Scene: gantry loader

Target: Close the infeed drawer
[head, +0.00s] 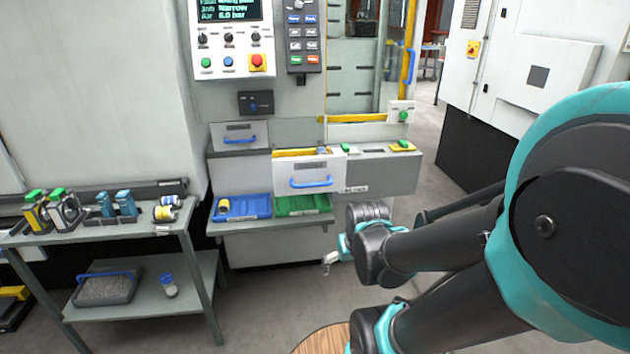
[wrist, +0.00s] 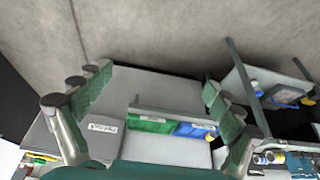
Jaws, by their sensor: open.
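A drawer with a pale front (head: 311,174) and a blue bar handle (head: 311,183) stands pulled out from the machine front in the head view, its yellow-edged inside partly showing. I take it for the infeed drawer; its label is too small to read. My gripper (head: 328,263) is low in front of the machine, below and right of this drawer and apart from it. In the wrist view my gripper (wrist: 156,84) has its two fingers spread wide with nothing between them. I cannot pick out the drawer handle in the wrist view.
A smaller grey drawer (head: 239,133) with a blue handle is at upper left. A blue tray (head: 243,207) and a green tray (head: 302,204) lie on a shelf below. A cart (head: 120,235) with tools stands left. Floor (head: 270,315) in front is clear.

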